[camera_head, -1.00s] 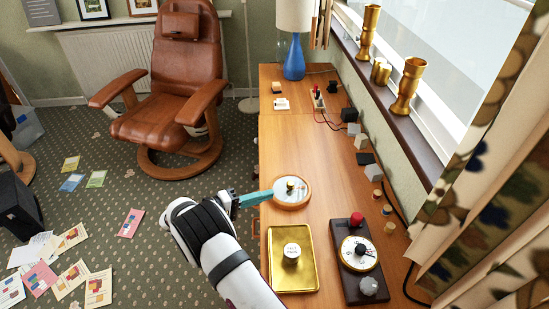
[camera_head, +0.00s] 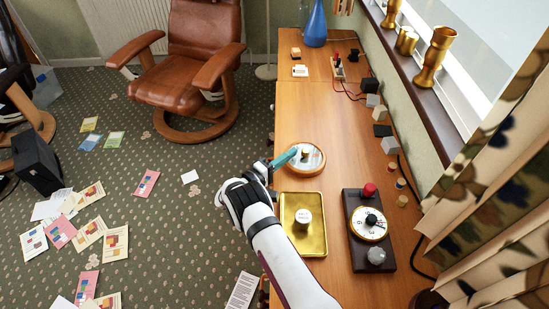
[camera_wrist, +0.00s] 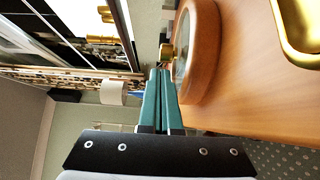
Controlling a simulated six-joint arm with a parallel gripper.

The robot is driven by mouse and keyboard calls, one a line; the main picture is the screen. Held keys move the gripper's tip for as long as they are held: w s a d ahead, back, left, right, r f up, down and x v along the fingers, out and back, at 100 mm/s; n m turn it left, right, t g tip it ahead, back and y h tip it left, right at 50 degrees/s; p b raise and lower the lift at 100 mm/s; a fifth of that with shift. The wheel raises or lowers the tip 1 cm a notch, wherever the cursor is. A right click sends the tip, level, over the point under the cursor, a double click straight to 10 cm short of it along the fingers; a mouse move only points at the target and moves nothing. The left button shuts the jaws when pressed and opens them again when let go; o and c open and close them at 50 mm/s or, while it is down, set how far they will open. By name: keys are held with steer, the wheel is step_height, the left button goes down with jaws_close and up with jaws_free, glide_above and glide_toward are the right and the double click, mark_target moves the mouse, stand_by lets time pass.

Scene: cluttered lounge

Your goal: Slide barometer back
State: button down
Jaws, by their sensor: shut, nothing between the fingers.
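The barometer (camera_head: 316,168) is a round piece with a wooden rim and pale face, lying on the desk near its left edge, behind the gold tray. A small brass knob (camera_head: 305,153) stands at its middle. My gripper (camera_head: 294,153) has its teal fingers shut and empty, reaching from the left over the barometer's face beside the knob. In the wrist view, the barometer's rim (camera_wrist: 207,50) is right of the fingertips (camera_wrist: 161,72), and the brass knob (camera_wrist: 166,51) is just beyond them. Whether they touch the knob cannot be told.
The gold tray (camera_head: 290,236) with a pale-topped weight is in front of the barometer. A dark board (camera_head: 360,255) with a dial and red knob stands right of the tray. Small blocks and cables line the window side. The desk (camera_head: 315,110) behind the barometer is clear.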

mark_target(325, 162)
steer(key=shift+d, duration=0.5)
steer(key=d, duration=1)
steer(key=shift+s+d, duration=0.1)
steer(key=shift+d, duration=0.05)
